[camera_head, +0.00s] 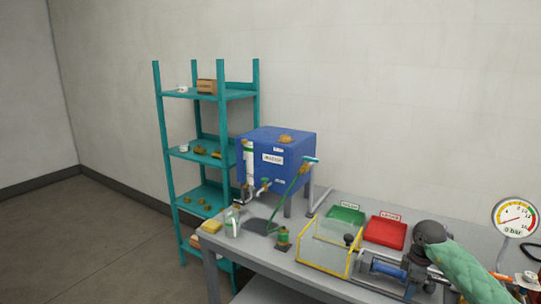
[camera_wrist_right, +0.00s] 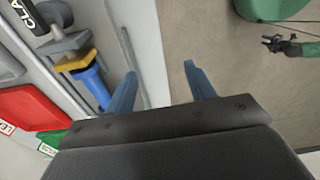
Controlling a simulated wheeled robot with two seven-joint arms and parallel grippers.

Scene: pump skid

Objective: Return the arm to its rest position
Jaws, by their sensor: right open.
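My right gripper (camera_wrist_right: 160,72) is open and empty in the right wrist view, its two blue fingers apart above the table's front edge and the floor. In the head view my right arm, with its green sleeve and dark joint, comes in at the lower right, in front of the pump parts. Its fingers are hard to make out there. A small dark claw on a green arm, which looks like my left gripper (camera_wrist_right: 274,43), shows over the floor in the wrist view; its jaws are too small to judge.
The grey table (camera_head: 262,258) holds a yellow-framed clear box (camera_head: 325,255), a green tray (camera_head: 346,214), a red tray (camera_head: 385,232) and a blue tank (camera_head: 300,152). A gauge (camera_head: 514,218) stands at the right. A teal shelf (camera_head: 169,160) stands behind left. Floor is free at the left.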

